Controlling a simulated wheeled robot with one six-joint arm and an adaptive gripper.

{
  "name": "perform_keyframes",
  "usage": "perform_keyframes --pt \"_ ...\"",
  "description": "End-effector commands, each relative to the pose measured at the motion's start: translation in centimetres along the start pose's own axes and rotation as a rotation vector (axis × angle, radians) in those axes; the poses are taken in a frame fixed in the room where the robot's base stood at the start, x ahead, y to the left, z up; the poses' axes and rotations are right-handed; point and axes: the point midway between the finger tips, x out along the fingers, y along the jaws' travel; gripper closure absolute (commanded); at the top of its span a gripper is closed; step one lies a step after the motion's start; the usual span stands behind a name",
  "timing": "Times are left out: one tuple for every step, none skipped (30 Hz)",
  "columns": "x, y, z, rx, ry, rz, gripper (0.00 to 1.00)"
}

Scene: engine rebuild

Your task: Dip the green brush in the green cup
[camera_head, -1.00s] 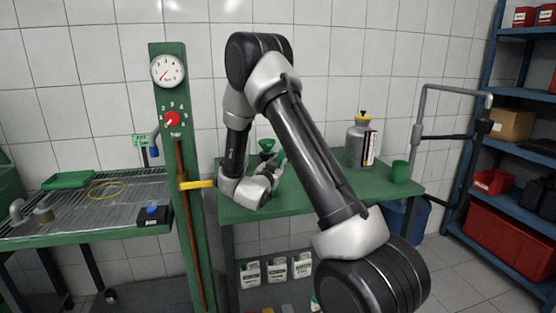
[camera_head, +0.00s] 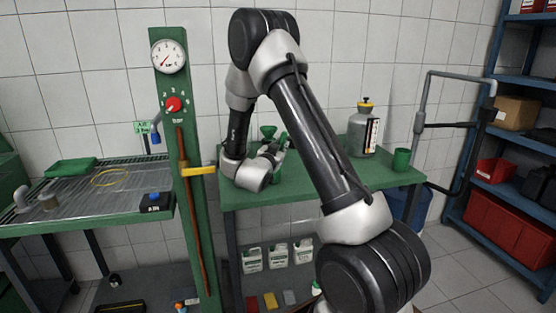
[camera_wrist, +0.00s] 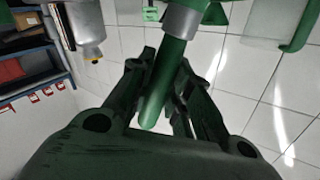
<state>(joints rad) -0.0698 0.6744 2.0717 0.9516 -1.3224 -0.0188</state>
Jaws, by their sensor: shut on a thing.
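My gripper (camera_wrist: 165,82) is shut on the green brush (camera_wrist: 160,88). In the wrist view its round green handle lies between the fingers, with a grey metal ferrule (camera_wrist: 183,18) beyond them; the bristle end is cut off or unclear at the top edge. In the head view my gripper (camera_head: 281,146) is small, over the back left part of the green table, partly hidden by my wrist. The green cup (camera_head: 401,160) stands upright at the table's right end, well to the right of my gripper and apart from it.
A green funnel (camera_head: 268,131) is close behind my gripper. A grey bottle with a yellow cap (camera_head: 362,133) stands on the table (camera_head: 310,190) left of the cup. A green gauge post (camera_head: 172,110) rises left of the table. A grey pipe frame and blue shelves stand right.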

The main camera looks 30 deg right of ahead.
Motion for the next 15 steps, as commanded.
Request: perform_keyframes --pt "0.0 -0.1 -0.5 0.002 0.001 0.000 1.00" --pt "0.0 -0.2 -0.7 0.002 0.000 0.000 1.00" --pt "0.0 -0.3 -1.1 0.002 0.000 0.000 1.00" --pt "0.0 -0.4 -1.3 0.002 0.000 0.000 1.00" --pt "0.0 -0.5 -1.6 0.002 0.001 0.000 1.00" --pt "0.0 -0.6 -1.9 0.002 0.001 0.000 1.00" --pt "0.0 -0.7 -2.2 0.002 0.001 0.000 1.00" --pt "0.0 -0.7 -2.4 0.002 0.001 0.000 1.00" --pt "0.0 -0.8 -2.8 0.002 0.001 0.000 1.00" --pt "0.0 -0.9 -3.0 0.001 0.000 -0.001 1.00" --pt "0.0 -1.0 -3.2 0.001 0.000 -0.001 1.00" --pt "0.0 -1.1 -3.6 0.002 0.000 -0.001 1.00" --pt "0.0 -1.2 -3.9 0.002 0.001 -0.001 1.00" --pt "0.0 -1.3 -4.1 0.002 0.001 -0.001 1.00" --pt "0.0 -1.4 -4.5 0.001 0.001 -0.001 1.00"
